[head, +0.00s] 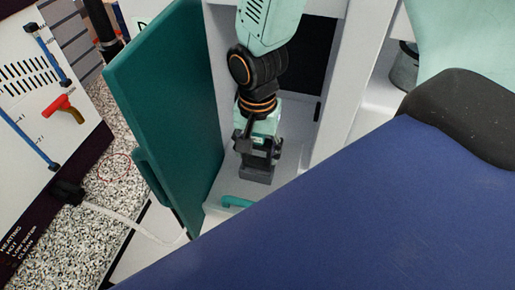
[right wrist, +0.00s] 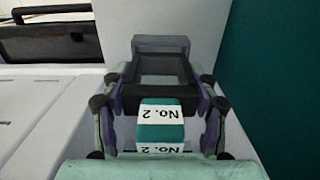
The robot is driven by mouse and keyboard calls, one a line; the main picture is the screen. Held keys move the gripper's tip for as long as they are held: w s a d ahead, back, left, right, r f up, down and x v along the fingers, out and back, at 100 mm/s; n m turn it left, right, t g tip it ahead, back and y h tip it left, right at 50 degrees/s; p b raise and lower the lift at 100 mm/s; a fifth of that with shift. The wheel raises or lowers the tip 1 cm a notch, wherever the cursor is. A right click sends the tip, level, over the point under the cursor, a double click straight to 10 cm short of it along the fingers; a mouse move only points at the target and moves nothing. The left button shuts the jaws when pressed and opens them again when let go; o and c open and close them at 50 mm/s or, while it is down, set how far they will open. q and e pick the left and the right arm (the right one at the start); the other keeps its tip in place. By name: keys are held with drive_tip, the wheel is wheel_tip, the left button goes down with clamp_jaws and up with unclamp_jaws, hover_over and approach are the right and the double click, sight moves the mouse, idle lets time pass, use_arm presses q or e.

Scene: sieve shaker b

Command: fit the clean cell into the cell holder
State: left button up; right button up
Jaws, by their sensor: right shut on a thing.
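My right gripper (head: 258,150) points down inside an open white compartment. In the right wrist view my right gripper (right wrist: 162,78) is shut on the clean cell, whose teal top (right wrist: 161,122) carries a white label reading "No. 2". The cell's lower part is hidden by the dark fingers and crossbar. A grey block, seemingly the cell holder (head: 257,174), is right below the fingertips; it also shows beyond them in the right wrist view (right wrist: 160,43). I cannot tell whether the cell touches it or is inside it. My left gripper is not in view.
A green door (head: 165,100) stands open close to the left of my right arm. A teal handle (head: 237,202) is at the compartment's front. A panel with a red tap (head: 62,107) is at the far left. A large blue surface covers the lower right.

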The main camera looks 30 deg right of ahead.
sight(257, 166)
drive_tip(key=shift+s+a+f, duration=0.1)
drive_tip(key=shift+s+f, duration=0.1)
drive_tip(key=shift+f, duration=0.05)
drive_tip(key=shift+f+b, duration=0.1)
drive_tip(key=shift+b, duration=0.2)
drive_tip(key=shift+w+f, duration=0.15)
drive_tip(key=shift+f, duration=0.2)
drive_tip(key=shift+f+b, duration=0.3)
drive_tip(key=shift+b, duration=0.1)
drive_tip(key=shift+f, duration=0.2)
drive_tip(key=shift+f, duration=0.2)
drive_tip(key=shift+f+b, duration=0.1)
drive_tip(key=shift+b, duration=0.2)
drive_tip(key=shift+f, duration=0.3)
